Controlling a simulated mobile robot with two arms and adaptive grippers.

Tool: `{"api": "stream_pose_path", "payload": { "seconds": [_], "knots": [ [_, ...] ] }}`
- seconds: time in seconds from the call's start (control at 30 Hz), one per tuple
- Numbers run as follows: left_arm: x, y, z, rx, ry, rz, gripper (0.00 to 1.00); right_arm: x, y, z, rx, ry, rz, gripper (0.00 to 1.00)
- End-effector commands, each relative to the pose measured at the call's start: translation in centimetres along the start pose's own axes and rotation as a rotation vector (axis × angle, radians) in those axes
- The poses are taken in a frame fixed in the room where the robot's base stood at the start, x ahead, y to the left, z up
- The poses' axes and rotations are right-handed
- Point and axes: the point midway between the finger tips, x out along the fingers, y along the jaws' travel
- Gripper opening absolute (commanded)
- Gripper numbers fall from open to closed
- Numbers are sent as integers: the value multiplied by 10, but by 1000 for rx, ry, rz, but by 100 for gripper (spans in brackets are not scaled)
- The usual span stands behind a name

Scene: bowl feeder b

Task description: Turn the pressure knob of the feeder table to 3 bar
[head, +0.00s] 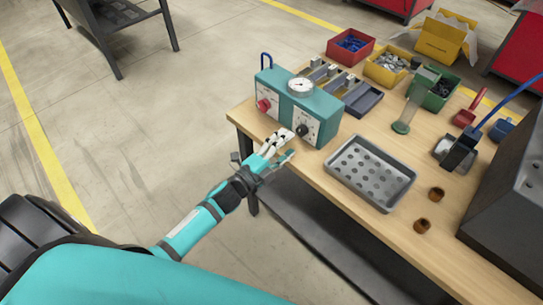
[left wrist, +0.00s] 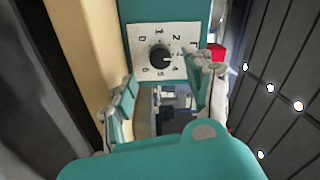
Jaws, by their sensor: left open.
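The teal feeder box (head: 320,105) stands at the near left corner of the wooden table, with a round gauge (head: 300,86) on top; its reading is too small to tell. The black pressure knob (head: 302,130) is on its front and shows in the left wrist view (left wrist: 160,56) on a white numbered plate (left wrist: 142,42). A light mark on the knob seems to point right, near 3 or 4; I cannot tell exactly. My left gripper (head: 288,145) is open just in front of the knob; its fingers (left wrist: 168,75) are apart on either side. My right gripper is out of view.
A red knob (head: 264,105) sits left on the same box. Red (head: 349,58), yellow (head: 374,70) and green (head: 440,100) bins stand behind.

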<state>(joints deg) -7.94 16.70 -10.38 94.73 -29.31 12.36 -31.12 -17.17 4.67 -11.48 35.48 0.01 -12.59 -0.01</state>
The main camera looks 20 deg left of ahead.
Motion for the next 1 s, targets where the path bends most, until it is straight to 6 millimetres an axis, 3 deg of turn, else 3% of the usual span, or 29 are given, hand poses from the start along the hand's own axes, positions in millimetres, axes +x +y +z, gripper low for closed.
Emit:
{"api": "stream_pose_path", "payload": {
  "seconds": [0.2,0.37,1.0],
  "knots": [
    [-45,1,0,-1,-1,3,54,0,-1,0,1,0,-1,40],
    [-62,1,0,0,-1,2,54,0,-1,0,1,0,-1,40],
    [-67,1,0,-2,-1,2,54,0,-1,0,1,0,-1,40]
  ]
}}
